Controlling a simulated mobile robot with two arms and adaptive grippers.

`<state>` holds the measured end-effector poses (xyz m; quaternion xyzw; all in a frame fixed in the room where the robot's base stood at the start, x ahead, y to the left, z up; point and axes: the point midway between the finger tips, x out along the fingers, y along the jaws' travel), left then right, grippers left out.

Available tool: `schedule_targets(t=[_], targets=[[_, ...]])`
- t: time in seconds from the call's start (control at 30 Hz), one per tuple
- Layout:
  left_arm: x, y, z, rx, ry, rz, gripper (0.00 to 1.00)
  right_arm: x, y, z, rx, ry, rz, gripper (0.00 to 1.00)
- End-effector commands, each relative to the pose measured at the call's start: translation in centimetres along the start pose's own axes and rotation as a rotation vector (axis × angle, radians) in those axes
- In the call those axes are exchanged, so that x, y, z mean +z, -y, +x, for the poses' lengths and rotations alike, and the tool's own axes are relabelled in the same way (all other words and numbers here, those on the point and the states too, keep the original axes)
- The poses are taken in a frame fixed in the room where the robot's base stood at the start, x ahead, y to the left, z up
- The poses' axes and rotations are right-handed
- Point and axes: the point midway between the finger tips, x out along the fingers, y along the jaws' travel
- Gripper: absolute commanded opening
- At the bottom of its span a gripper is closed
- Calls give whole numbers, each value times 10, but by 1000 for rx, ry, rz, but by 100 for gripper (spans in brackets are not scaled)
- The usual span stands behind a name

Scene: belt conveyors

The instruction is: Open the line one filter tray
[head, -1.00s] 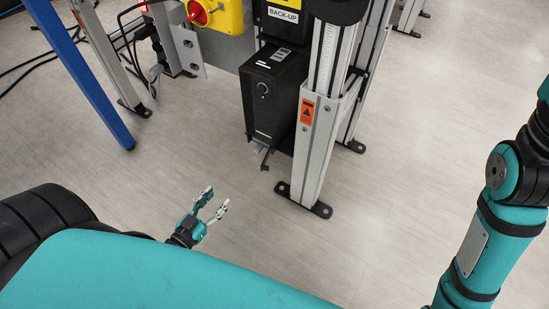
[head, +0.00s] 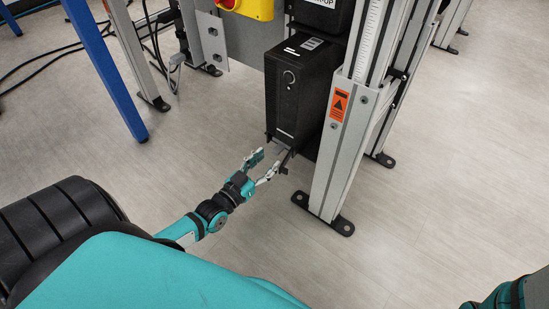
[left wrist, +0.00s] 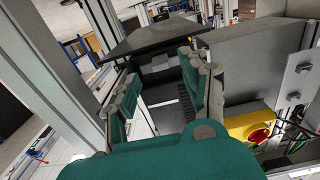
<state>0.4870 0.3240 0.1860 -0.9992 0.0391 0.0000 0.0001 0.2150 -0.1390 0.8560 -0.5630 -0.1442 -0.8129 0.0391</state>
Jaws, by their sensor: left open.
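A black box unit (head: 296,95) hangs on the frame in the head view, with a small bracket-like part (head: 284,155) at its lower front edge. I cannot tell for sure whether this part belongs to the filter tray. My left gripper (head: 264,164) is open, with its fingertips close to that part. Contact cannot be told. In the left wrist view the two fingers of the left gripper (left wrist: 158,88) are spread apart, with a dark flat panel (left wrist: 160,38) beyond them. My right gripper is out of view.
An aluminium post (head: 345,130) with an orange warning label stands right of the black unit, its foot bolted to the floor. A blue leg (head: 107,70) and cables are at left. A yellow switch box (head: 250,8) is above. Floor in front is clear.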

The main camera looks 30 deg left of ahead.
Motion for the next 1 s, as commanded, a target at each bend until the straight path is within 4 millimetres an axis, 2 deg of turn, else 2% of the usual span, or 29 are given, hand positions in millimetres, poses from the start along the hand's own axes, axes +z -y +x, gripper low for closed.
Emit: schedule_targets(t=[0.03, 0.1, 0.3, 0.63, 1.0], targets=[[4, 0, 10, 0, -5, -1, 46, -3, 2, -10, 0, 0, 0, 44], [3, 0, 21, 0, -4, -1, 46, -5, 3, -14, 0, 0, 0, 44], [1, 0, 40, 0, -1, 0, 46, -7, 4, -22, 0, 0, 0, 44], [0, 0, 43, 0, 1, 0, 46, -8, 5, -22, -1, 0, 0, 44], [0, 0, 43, 0, 1, 0, 0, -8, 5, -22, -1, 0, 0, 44]])
